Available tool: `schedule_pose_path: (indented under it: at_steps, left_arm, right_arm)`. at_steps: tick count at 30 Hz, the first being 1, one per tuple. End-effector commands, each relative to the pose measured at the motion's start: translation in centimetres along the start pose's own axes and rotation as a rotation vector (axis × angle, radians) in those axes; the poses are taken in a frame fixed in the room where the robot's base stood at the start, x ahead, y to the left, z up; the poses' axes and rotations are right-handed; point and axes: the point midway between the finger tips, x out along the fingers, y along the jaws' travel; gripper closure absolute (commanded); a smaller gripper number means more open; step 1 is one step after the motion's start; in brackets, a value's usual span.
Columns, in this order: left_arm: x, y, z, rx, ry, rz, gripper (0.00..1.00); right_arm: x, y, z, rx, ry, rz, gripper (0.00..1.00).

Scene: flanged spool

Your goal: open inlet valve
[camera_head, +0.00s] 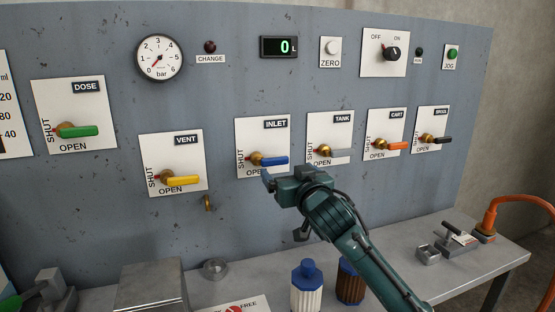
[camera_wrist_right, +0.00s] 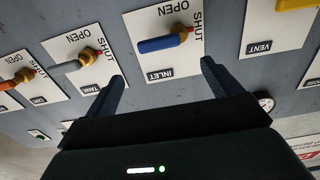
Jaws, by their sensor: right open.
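The inlet valve is on a white plate (camera_head: 248,130) marked INLET, SHUT and OPEN. Its blue lever (camera_head: 273,160) lies level, pointing right from a brass hub, with SHUT at its left and OPEN below. My right gripper (camera_head: 285,188) is just below and in front of the plate, its jaws apart and empty. In the right wrist view, which is upside down, the blue lever (camera_wrist_right: 160,44) shows ahead, between the lines of the two fingers (camera_wrist_right: 163,75). I see no contact with the lever.
The vent valve's yellow lever (camera_head: 181,180) is left of the inlet. The tank valve's grey lever (camera_head: 338,153) is close on the right, near my right wrist. The bench (camera_head: 405,240) below holds a blue-capped bottle (camera_head: 307,287), a brown bottle (camera_head: 350,284) and a metal box (camera_head: 150,287).

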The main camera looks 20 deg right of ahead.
Motion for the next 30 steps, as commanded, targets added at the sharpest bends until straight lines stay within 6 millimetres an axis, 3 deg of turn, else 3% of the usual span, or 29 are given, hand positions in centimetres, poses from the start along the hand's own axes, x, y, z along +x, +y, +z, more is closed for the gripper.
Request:
schedule_pose_path:
  at_steps: [6,15,29,30]
  left_arm:
    - [-0.2,-0.2,-0.1,0.013,-0.009,-0.006,1.00]
    - [-0.2,-0.3,0.2,0.017,-0.021,-0.009,1.00]
    - [-0.1,-0.2,-0.1,0.007,-0.015,-0.012,1.00]
    - [-0.1,-0.2,-0.2,0.006,-0.014,-0.013,1.00]
  right_arm:
    - [4.2,0.0,-0.2,-0.002,-0.001,0.000,0.10]
    - [8.1,-0.1,-0.1,-0.001,0.000,-0.002,0.10]
    - [8.9,-0.1,0.0,-0.001,0.000,-0.002,0.10]
    - [8.9,-0.1,0.0,-0.001,0.000,-0.002,0.13]
